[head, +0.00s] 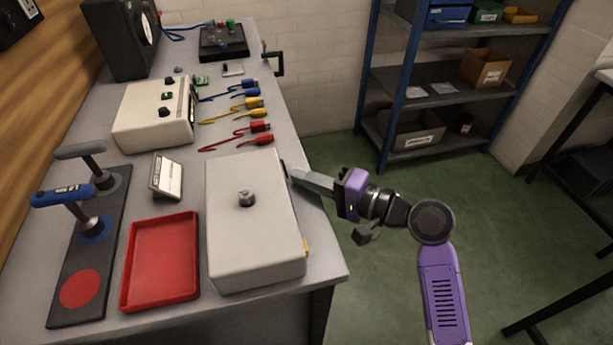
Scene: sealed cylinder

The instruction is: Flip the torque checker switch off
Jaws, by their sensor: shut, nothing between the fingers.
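The likely torque checker is a white box (250,235) on the bench, with a metal hex fitting (246,198) on its top. A small yellow part (306,246) shows on its right side near the front corner. My gripper (293,175) is shut and empty. Its grey fingertips are at the far right side of the box, by a small dark part (284,169) there. I cannot tell whether they touch it. The box's right side is mostly hidden from this angle, and I cannot make out the switch or its position.
A red tray (161,262), a small label stand (167,181) and a dark rack with blue- and grey-handled tools (85,250) are left of the box. Coloured cables (245,110) and a white meter (150,125) lie behind. Shelving (440,75) stands beyond open green floor.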

